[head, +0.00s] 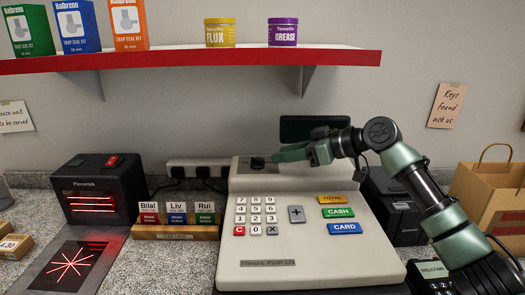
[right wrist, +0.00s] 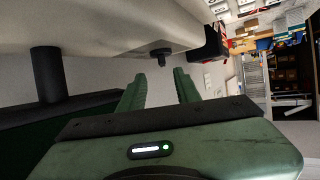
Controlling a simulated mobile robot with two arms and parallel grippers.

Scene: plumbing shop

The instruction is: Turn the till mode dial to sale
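The cream till (head: 300,225) stands on the counter with its keypad facing me. Its mode dial (head: 257,163) is a small dark knob on the upper left of the till's top panel. The dial's setting is too small to read. My right gripper (head: 275,157) reaches in from the right, close beside the dial. In the right wrist view the dark dial (right wrist: 160,54) lies just beyond the tips of my open right fingers (right wrist: 159,80), roughly between them, with a gap visible. My left gripper is not in view.
The till's dark display (head: 300,127) stands behind my right gripper. A scanner (head: 100,180) and a name-card rack (head: 178,231) are left of the till; a black printer (head: 392,210), card reader (head: 432,270) and paper bag (head: 490,200) are right. A red shelf (head: 190,58) hangs above.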

